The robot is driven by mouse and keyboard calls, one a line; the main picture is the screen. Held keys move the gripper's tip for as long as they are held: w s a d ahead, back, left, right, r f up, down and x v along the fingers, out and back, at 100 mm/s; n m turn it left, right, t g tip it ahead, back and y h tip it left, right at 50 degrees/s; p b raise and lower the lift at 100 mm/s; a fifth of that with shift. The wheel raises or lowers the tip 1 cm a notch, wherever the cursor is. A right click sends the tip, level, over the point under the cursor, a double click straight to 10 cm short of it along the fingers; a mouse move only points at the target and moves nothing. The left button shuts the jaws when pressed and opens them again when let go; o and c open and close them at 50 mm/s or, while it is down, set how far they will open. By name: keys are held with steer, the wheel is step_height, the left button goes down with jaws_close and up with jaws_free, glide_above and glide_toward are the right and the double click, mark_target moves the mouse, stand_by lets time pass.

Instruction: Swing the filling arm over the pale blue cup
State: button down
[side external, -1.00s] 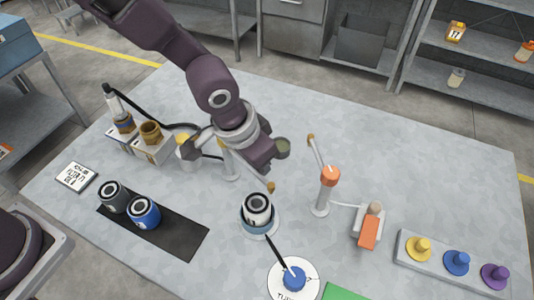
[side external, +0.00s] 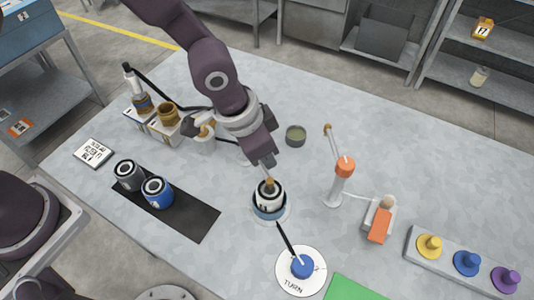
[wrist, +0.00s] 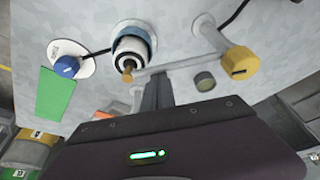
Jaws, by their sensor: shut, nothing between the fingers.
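The filling arm (wrist: 185,66) is a pale bar on a post with a yellow cap (wrist: 239,64) and a brass nozzle (wrist: 127,72) at its free end. The pale blue cup (side external: 268,211) stands on a round white base and holds a white reel with a black ring (side external: 268,192). In the wrist view the cup (wrist: 131,29) lies beyond the nozzle, which overlaps the near edge of the reel's top. My gripper (side external: 267,164) is shut and empty. In the wrist view its fingertips (wrist: 158,80) are beside the bar, apparently touching. My gripper and wrist hide most of the bar in the side view.
An orange-capped post (side external: 343,166) with its own arm stands to the right. A small dark cup (side external: 296,134) is behind. A blue knob (side external: 302,266) on a white dial is in front. Dark and blue reels stand on a black mat (side external: 190,220) at left.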

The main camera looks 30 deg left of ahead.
step_height(320, 180, up, 9)
steer(key=shift+w+d, duration=0.2)
steer(key=shift+w, duration=0.1)
steer(key=s+a+r+n+t+y, duration=0.1)
steer(key=s+a+r+n, duration=0.25)
steer(key=a+r, duration=0.7)
steer(key=s+a+r+n+t+y, duration=0.1)
steer(key=s+a+n, duration=0.3)
steer(key=s+a, duration=0.8)
steer(key=s, duration=0.4)
steer(key=shift+a+r+t, duration=0.15)
steer(key=shift+a+t, duration=0.15)
